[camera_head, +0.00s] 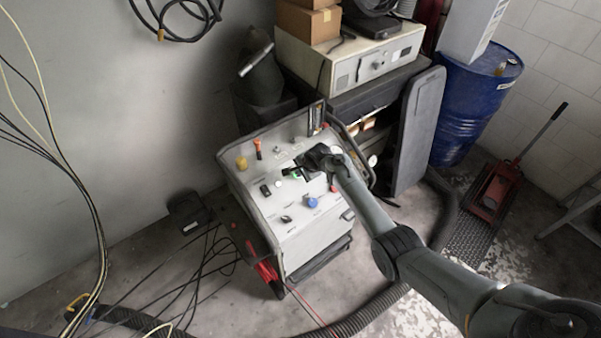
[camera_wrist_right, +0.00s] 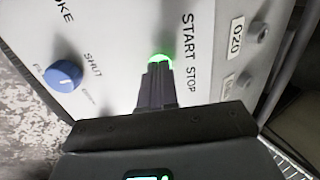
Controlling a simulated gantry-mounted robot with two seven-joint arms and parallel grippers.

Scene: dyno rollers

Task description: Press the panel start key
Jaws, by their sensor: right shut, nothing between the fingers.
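The panel (camera_head: 315,222) is the sloped white top of a cart-like cabinet in the head view. Its start key glows green (camera_wrist_right: 160,57) in the right wrist view, beside the printed words START STOP. A bit of green (camera_head: 296,175) also shows in the head view. My right gripper (camera_wrist_right: 158,68) is shut, with empty fingertips at the green key and covering part of it. Whether the tips touch or press it, I cannot tell. In the head view my right gripper (camera_head: 285,171) reaches over the panel from the right. My left gripper is out of view.
A blue knob (camera_wrist_right: 64,74) sits near the key; it also shows in the head view (camera_head: 312,202). An orange-handled control (camera_head: 258,148) and a yellow knob (camera_head: 242,163) stand on the panel's far left. A dark metal rail surrounds the panel. Cables lie on the floor at left.

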